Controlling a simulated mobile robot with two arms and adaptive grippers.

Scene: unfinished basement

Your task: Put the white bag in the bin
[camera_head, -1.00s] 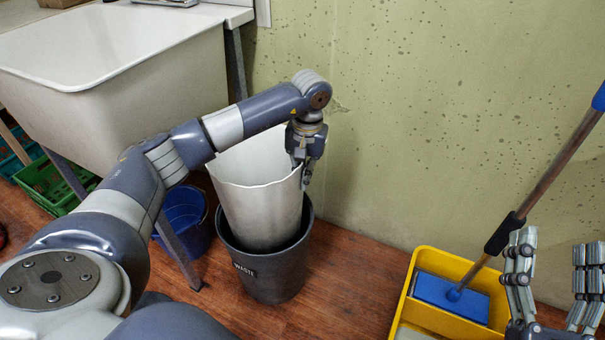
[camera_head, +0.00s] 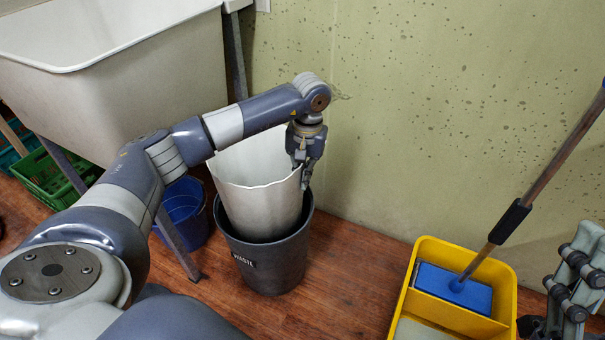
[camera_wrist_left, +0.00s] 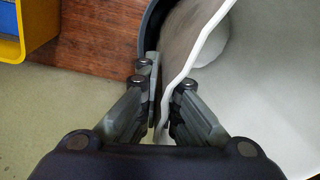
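The white bag (camera_head: 257,195) stands open and slightly tilted, with its lower part inside the dark bin (camera_head: 270,268) labelled WASTE. Its upper part rises above the bin's rim. My left gripper (camera_head: 304,180) is at the right side of the bag's top edge. In the left wrist view, the bag (camera_wrist_left: 258,85) has its edge between the fingers of my left gripper (camera_wrist_left: 166,112), which are closed on it. The bag's bottom is hidden inside the bin. My right gripper (camera_head: 572,290) shows partly at the lower right, away from the bag; its fingertips are not clear.
A yellow mop bucket (camera_head: 460,322) with a blue mop (camera_head: 455,287) stands right of the bin. A blue bucket (camera_head: 186,212) and a sink leg stand close on the left, under the white sink (camera_head: 150,75). The wall is behind. Wooden floor (camera_head: 350,270) is clear between bin and mop bucket.

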